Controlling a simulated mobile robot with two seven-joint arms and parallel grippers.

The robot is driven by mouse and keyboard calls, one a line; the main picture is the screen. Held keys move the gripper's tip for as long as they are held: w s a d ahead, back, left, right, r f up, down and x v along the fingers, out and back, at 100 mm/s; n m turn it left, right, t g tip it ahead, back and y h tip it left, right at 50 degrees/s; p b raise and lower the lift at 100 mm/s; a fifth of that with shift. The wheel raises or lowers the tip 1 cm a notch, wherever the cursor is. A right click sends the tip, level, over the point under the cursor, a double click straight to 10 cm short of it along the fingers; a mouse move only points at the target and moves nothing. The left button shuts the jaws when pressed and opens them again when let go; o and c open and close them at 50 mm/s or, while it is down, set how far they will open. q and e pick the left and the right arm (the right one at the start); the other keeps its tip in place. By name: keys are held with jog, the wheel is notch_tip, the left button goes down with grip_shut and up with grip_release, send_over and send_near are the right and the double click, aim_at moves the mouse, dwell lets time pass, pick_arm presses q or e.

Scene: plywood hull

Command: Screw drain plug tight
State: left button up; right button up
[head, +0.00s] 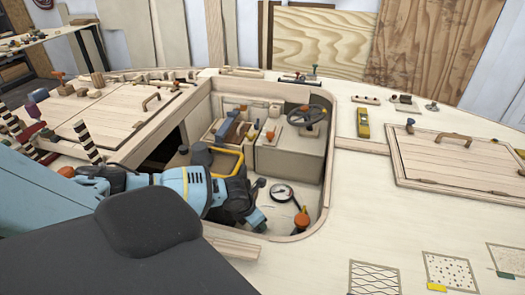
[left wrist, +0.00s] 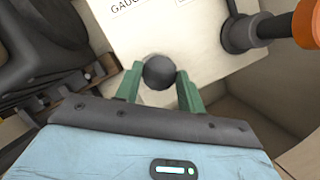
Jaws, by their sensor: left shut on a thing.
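My left gripper (head: 257,218) reaches down into the open cockpit well, near its front edge. In the left wrist view its two green fingers (left wrist: 158,88) are shut on a dark round knob (left wrist: 158,72), one finger on each side. I cannot tell whether this knob is the drain plug; the fingers and the view angle hide what is below it. A pale panel (left wrist: 150,25) with partly visible lettering, "GAUG", lies behind the knob. My right gripper is in neither view.
A round gauge (head: 282,193) and an orange-topped fitting (head: 302,220) sit close to the right of my gripper. A steering wheel (head: 307,118) stands on a box deeper in the well. The well's wooden rim (head: 328,165) surrounds this space.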

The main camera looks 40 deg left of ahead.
pick_arm(q)
jog(key=shift+w+a+r+m+h+b, duration=0.1)
jog(key=shift+w+m+h+b, duration=0.1)
jog(key=shift+m+b, duration=0.25)
jog(key=shift+w+a+r+m+h+b, duration=0.1)
jog(key=shift+m+h+b, duration=0.15)
jog(key=shift+m, duration=0.2)
jog(key=shift+r, duration=0.1)
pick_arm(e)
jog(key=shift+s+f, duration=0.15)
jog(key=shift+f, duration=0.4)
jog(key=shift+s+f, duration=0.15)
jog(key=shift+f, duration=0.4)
pick_arm(q)
jog(key=shift+r, duration=0.1)
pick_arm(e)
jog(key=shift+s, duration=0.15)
pick_arm(q)
jog(key=o, duration=0.7)
jog(key=shift+o, duration=1.2)
jog(key=shift+d, duration=0.1)
jog(key=shift+o, duration=0.2)
jog(key=shift+s+f, duration=0.15)
jog(key=shift+f, duration=0.05)
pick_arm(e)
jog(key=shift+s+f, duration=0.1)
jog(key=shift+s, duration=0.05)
